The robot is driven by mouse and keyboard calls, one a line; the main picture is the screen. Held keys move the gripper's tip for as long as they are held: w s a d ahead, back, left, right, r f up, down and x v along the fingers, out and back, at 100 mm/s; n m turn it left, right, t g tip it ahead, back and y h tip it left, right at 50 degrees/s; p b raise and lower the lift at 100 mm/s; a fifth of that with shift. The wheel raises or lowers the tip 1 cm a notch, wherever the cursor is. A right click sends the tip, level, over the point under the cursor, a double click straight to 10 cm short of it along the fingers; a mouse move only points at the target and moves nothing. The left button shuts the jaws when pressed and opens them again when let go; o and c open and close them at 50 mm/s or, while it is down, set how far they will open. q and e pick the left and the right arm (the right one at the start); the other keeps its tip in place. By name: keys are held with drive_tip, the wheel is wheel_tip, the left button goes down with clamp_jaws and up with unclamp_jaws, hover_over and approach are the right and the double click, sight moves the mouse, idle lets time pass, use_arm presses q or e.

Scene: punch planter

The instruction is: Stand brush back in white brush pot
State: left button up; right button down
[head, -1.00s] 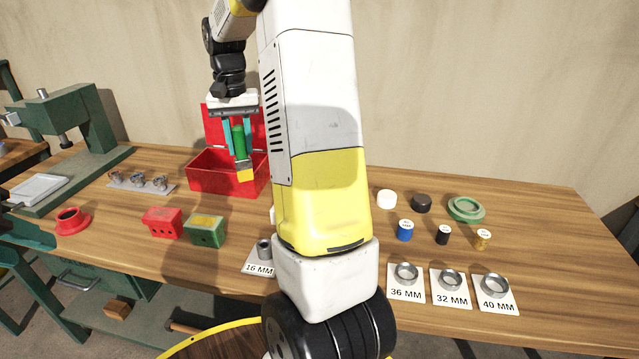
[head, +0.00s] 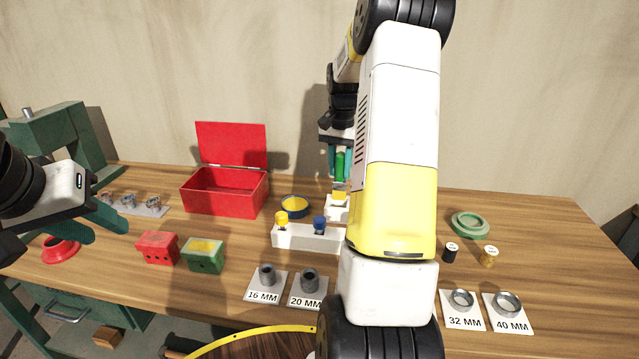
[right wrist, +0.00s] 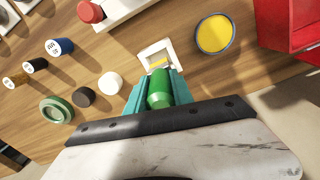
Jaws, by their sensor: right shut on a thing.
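The brush (head: 340,165) has a green handle and a yellow tip. My right gripper (head: 339,168) is shut on the handle and holds it about upright, tip down. The white brush pot (head: 337,213) is square and stands on the bench directly below, partly behind my right arm. In the right wrist view, the green handle (right wrist: 159,90) lies between the teal fingers and yellow shows at the opening of the pot (right wrist: 146,54). I cannot tell whether the tip is inside the rim or just above it. My left gripper (head: 108,230) is at the left, empty, its fingers apart.
A white block (head: 292,237) with yellow and blue knobs stands in front of the pot. A round dish with yellow inside (head: 295,207) is left of the pot. The open red box (head: 225,195) stands further left. Labelled ring cards lie along the front edge.

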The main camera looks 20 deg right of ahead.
sight(340, 153)
drive_tip(key=shift+f, duration=2.75)
drive_tip(key=c, duration=1.1)
unclamp_jaws()
drive_tip(key=shift+f, duration=0.15)
wheel_tip(340, 153, up, 12)
drive_tip(key=s+a+r+n+t, duration=0.1)
drive_tip(key=s+a+r+n, duration=0.1)
drive_tip(key=s+a+r, duration=0.3)
drive_tip(key=s+a+r+n+t+y, duration=0.2)
drive_tip(key=s+a+n+t, duration=0.3)
drive_tip(key=s+a, duration=1.1)
drive_tip(key=s+r+n, duration=0.1)
drive_tip(key=s+n, duration=0.1)
drive_tip(key=s, duration=0.2)
drive_tip(key=shift+s+a, duration=0.25)
